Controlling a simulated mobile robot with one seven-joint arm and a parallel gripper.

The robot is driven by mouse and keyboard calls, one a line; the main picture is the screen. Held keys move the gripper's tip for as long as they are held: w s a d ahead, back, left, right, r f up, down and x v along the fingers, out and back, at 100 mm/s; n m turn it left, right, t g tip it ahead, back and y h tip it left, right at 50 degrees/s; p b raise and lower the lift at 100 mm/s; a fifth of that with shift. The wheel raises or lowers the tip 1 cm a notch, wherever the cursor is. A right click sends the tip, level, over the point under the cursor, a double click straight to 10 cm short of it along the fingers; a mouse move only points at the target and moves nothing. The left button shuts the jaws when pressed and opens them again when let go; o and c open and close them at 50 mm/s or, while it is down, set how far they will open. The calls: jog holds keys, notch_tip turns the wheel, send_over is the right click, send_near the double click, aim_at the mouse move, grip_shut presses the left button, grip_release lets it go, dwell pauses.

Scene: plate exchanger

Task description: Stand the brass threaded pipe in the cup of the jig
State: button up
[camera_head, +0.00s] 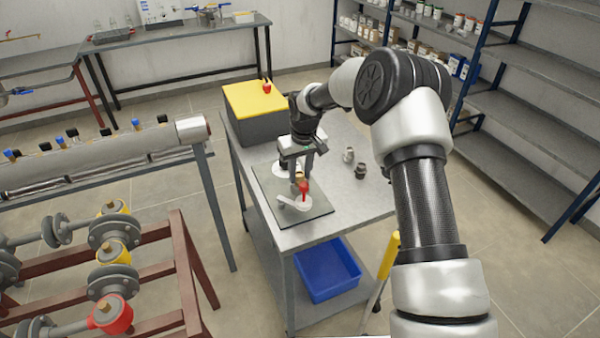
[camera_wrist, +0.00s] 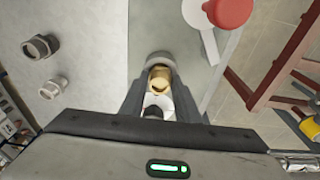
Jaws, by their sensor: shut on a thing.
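The brass threaded pipe (camera_wrist: 160,80) is held between the two fingers of my gripper (camera_wrist: 160,100), which is shut on it. The pipe also shows as a small brass piece in the head view (camera_head: 300,181), below my gripper (camera_head: 299,172). In the wrist view a grey rounded part (camera_wrist: 160,60) borders the pipe's far end. I cannot tell whether it is the jig's cup or whether the pipe touches it. Much of the pipe is hidden by the fingers.
A red-topped piece (camera_head: 303,188) and a white handled piece (camera_head: 287,201) are at the grey mat (camera_head: 318,209). A grey box with a yellow top (camera_head: 255,98) stands behind. A blue bin (camera_head: 327,270) is below.

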jog(key=shift+f, duration=0.2)
jog(key=o, duration=1.2)
jog(key=r, duration=0.5)
jog(key=s+r, duration=0.1)
jog(key=r, duration=0.5)
jog(key=s+d+r, duration=0.1)
jog(key=r, duration=0.5)
jog(key=shift+s+r, duration=0.1)
jog(key=shift+s, duration=0.1)
